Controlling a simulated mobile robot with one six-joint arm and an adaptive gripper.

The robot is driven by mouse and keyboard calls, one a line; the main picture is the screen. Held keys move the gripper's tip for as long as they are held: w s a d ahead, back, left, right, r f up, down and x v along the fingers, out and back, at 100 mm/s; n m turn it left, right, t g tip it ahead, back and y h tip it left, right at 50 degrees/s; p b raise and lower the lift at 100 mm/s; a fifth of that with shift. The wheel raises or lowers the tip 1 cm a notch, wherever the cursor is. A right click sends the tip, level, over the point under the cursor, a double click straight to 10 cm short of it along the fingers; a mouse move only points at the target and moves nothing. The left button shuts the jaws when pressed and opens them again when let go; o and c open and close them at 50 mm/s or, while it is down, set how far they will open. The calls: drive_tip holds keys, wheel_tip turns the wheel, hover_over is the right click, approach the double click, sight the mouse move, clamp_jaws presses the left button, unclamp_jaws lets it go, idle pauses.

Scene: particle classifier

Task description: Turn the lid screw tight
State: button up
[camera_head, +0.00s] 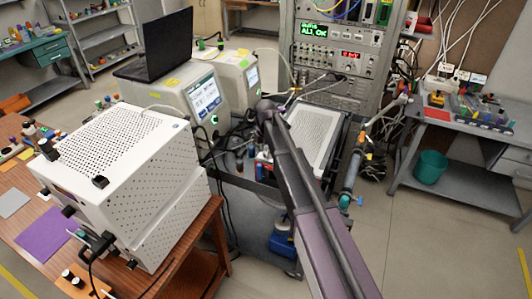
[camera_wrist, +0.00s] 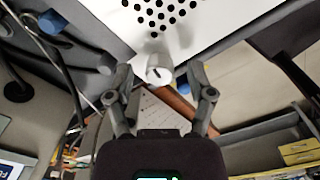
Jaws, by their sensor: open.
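The lid screw (camera_wrist: 159,69) is a short white knob with a dark slot, near the middle of the wrist view at the edge of the white perforated lid (camera_wrist: 205,22). My gripper (camera_wrist: 159,84) is open, with one finger on each side of the screw in that view and visible gaps between. Whether the fingertips are level with the screw cannot be told. In the head view, the white perforated lid (camera_head: 325,117) lies behind my arm, and my arm hides part of it. The screw and my fingertips cannot be made out there.
Cables and tubes (camera_head: 352,165) run beside the lid in the head view. Instruments with screens (camera_head: 205,98) stand to its left, and an electronics rack (camera_head: 345,60) stands behind. In the wrist view, dark cables and a blue part (camera_wrist: 50,21) are at the left.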

clamp_jaws()
